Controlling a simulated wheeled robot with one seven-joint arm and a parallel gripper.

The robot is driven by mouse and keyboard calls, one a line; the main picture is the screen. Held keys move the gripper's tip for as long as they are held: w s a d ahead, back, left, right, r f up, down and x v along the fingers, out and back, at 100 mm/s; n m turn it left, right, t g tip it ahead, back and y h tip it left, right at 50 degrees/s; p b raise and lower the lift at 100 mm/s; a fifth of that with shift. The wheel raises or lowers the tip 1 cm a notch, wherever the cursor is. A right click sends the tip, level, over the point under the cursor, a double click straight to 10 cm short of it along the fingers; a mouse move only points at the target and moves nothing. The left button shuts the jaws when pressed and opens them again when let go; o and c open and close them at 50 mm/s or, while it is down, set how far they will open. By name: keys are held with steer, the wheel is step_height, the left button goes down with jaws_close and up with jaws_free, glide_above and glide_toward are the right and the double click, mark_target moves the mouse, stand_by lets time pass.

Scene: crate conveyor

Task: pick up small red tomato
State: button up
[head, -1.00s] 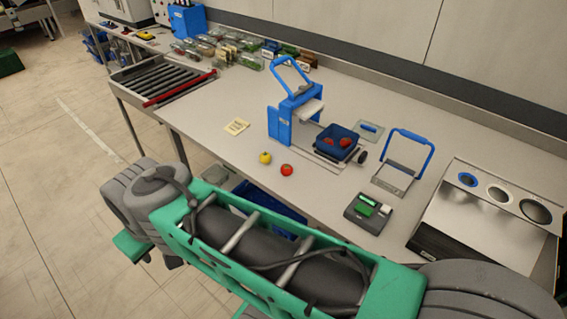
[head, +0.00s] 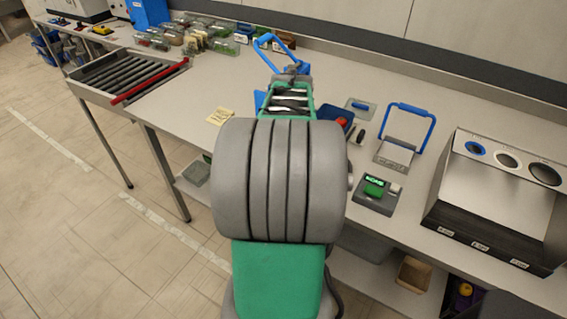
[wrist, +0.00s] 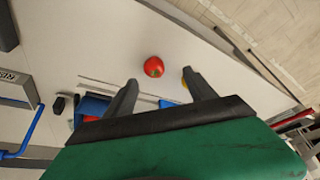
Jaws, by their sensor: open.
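The small red tomato (wrist: 154,67) lies on the grey-white table in the wrist view, just beyond and between my fingertips. My gripper (wrist: 160,88) is open and empty, its two dark fingers apart on either side of the tomato's line. A yellow tomato (wrist: 186,82) shows partly behind the right finger. In the head view my own arm hides the loose red tomato, the yellow one and my gripper's fingers.
A blue crate (wrist: 92,106) with red tomatoes stands beside the left finger; it is partly hidden in the head view (head: 338,114). A roller conveyor (head: 122,78) is at left.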

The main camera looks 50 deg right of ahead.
steer(key=x, duration=0.2)
steer(key=d+p+x, duration=0.1)
steer(key=x, duration=0.5)
steer(key=shift+s+d+p, duration=0.2)
steer(key=shift+s+p, duration=0.1)
steer(key=shift+p, duration=0.1)
steer(key=shift+c, duration=0.5)
jaws_close()
steer(key=shift+r, duration=0.15)
